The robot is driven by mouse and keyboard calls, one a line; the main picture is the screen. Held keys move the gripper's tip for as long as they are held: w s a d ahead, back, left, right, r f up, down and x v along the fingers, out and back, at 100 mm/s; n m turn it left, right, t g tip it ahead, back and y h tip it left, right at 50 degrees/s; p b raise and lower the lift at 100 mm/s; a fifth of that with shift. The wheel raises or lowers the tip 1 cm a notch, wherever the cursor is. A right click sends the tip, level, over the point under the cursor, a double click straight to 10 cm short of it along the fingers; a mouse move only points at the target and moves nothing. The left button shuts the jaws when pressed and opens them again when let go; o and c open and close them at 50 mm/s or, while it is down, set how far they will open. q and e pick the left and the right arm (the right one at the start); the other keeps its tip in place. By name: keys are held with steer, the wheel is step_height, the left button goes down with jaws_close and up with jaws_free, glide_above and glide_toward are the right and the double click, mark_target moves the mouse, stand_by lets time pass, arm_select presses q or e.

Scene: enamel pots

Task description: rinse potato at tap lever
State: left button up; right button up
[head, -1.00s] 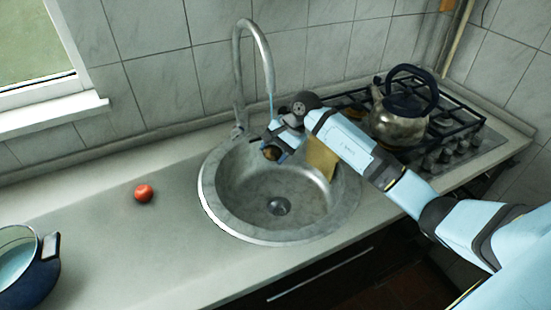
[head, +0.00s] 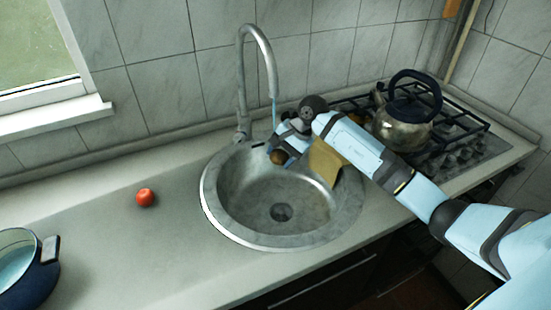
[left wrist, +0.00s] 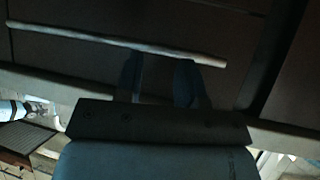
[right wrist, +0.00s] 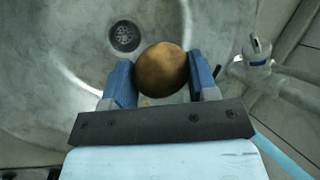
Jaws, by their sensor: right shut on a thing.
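The brown potato (right wrist: 162,69) is between the fingers of my right gripper (right wrist: 162,80), which is shut on it above the sink basin. In the head view the potato (head: 278,156) shows small at the basin's back right. The tap (head: 244,80) arches over the back rim, and a thin blue water stream (head: 274,112) comes from its spout. The tap's base and lever (right wrist: 256,55) show at the right of the right wrist view. The stream passes beside the gripper body there, apart from the potato. My left gripper (left wrist: 158,78) looks open and empty, facing dark cabinet fronts.
The round sink (head: 228,226) has a drain and a yellow-brown cloth (head: 324,160) on its right rim. A red tomato (head: 145,197) and a blue pot (head: 33,280) stand left. A kettle (head: 403,132) stands on the stove right. The counter between tomato and sink is clear.

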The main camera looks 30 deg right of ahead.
steer(key=shift+a, duration=0.2)
steer(key=shift+w+a+b, duration=0.2)
steer(key=shift+a+b, duration=0.15)
steer(key=shift+d, duration=0.15)
steer(key=shift+s+d+b, duration=0.2)
steer(key=shift+d+b, duration=0.2)
stand_by(0.4)
steer(key=shift+s+a, duration=0.2)
steer(key=shift+s, duration=0.45)
steer(key=shift+s+a, duration=0.2)
steer(key=shift+s, duration=0.4)
steer(key=shift+s+a, duration=0.35)
steer(key=shift+s, duration=0.5)
steer(key=shift+s+a, duration=0.3)
steer(key=shift+s, duration=0.5)
steer(key=shift+s+a, duration=0.35)
steer(key=shift+s, duration=0.5)
